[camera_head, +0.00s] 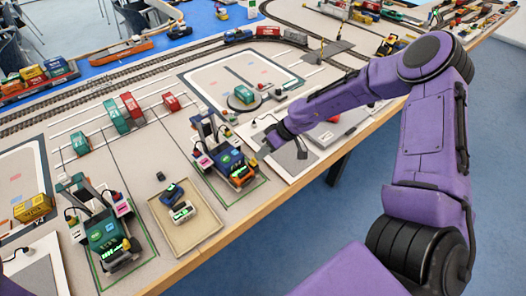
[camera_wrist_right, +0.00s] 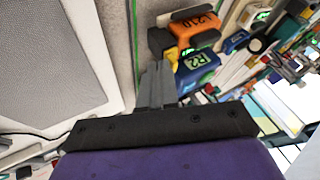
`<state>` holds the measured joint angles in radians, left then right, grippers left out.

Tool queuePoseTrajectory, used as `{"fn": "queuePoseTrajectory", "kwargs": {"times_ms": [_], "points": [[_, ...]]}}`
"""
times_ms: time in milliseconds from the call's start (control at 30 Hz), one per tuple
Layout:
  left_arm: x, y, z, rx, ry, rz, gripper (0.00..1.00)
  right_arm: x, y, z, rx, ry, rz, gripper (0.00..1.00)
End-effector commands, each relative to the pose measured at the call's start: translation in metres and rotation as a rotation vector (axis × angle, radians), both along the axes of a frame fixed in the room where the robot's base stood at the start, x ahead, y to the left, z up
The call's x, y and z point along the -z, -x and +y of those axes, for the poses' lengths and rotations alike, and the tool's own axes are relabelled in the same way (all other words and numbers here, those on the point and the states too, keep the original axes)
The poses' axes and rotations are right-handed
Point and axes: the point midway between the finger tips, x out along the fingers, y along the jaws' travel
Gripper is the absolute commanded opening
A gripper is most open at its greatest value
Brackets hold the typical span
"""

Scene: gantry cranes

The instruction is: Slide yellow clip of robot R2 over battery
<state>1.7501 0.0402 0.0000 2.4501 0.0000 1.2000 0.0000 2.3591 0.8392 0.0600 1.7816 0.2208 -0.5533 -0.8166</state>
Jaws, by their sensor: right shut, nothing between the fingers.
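Robot R2 (camera_head: 230,160) is a small gantry crane with a dark blue body, near the table's front edge in the head view. In the right wrist view its blue part marked R2 (camera_wrist_right: 197,61) is beyond my fingers, to the right. A small yellow piece (camera_wrist_right: 172,55), perhaps the clip, shows beside that part. A green-lit display, perhaps on the battery, shows on the crane's front in the head view. I cannot tell how clip and battery sit. My right gripper (camera_head: 272,143) is shut and empty, just right of the crane; its fingers show in the wrist view (camera_wrist_right: 157,80). My left gripper is out of view.
A second crane (camera_head: 105,232) stands at the left. Between the cranes a beige tray (camera_head: 205,228) holds a blue block (camera_head: 172,193) and a pale block (camera_head: 182,211). An orange block (camera_wrist_right: 196,37) is near R2 in the wrist view. Tracks and wagons lie behind.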

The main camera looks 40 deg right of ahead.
Motion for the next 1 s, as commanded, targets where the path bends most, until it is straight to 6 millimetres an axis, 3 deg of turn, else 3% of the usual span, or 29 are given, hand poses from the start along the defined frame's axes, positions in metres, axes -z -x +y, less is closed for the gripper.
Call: {"fn": "queuePoseTrajectory", "kwargs": {"times_ms": [233,433,733,867,1000], "points": [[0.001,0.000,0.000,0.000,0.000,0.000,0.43,0.000,0.001,0.003,-0.001,-0.001,0.001,0.00],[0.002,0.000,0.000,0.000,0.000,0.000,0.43,0.000,0.005,0.025,-0.002,0.000,0.000,0.00],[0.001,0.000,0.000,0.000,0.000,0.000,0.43,0.000,0.004,0.025,0.000,0.000,0.000,0.00],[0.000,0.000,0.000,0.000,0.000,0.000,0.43,-0.001,0.002,0.016,0.000,0.000,-0.001,0.00],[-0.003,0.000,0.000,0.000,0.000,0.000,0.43,0.000,-0.003,-0.011,-0.002,0.000,0.000,0.00]]}}
